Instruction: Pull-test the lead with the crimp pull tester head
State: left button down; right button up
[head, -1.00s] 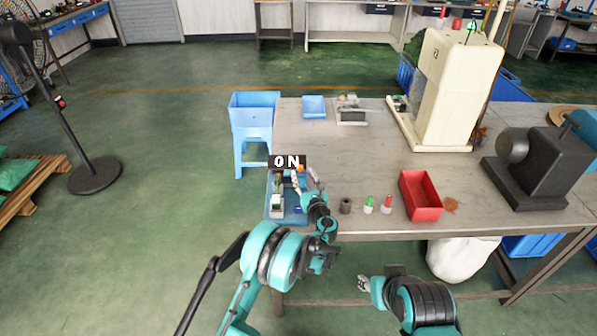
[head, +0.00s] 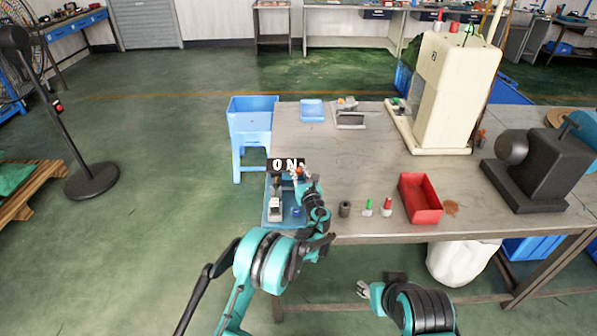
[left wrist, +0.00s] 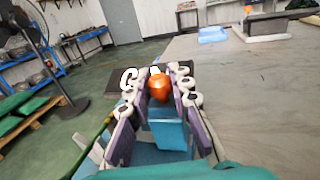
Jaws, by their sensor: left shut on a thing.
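The crimp pull tester stands at the table's front left corner on a blue base (head: 287,218), with a black display (head: 276,165) reading "0 N". A small pale block (head: 275,208) sits on its left side. My left gripper (head: 299,172) is at the tester's back, just right of the display. In the left wrist view my left gripper (left wrist: 160,90) is shut around a copper-orange rounded knob (left wrist: 160,87), with a blue part (left wrist: 168,128) between the fingers. I take the knob for the tester head. I cannot make out the lead. My right gripper (head: 363,289) is low in front of the table.
To the right stand a dark cylinder (head: 345,209), a green-topped piece (head: 368,207), a red-topped piece (head: 387,206) and a red bin (head: 421,199). A cream machine (head: 455,90) and a dark machine (head: 540,170) stand farther right. The table's middle is clear.

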aim_at(286, 175)
pick_arm(q)
jog(key=a, duration=0.4)
jog(key=shift+a, duration=0.35)
jog(key=shift+d, duration=0.1)
jog(key=c, duration=1.3)
grip_release()
jog(key=shift+a, duration=0.2)
jog(key=shift+c, duration=0.2)
jog(key=shift+d, duration=0.1)
jog(key=shift+s+d, duration=0.1)
jog(key=shift+s, duration=0.05)
jog(key=v, duration=1.1)
jog(key=shift+s, duration=0.3)
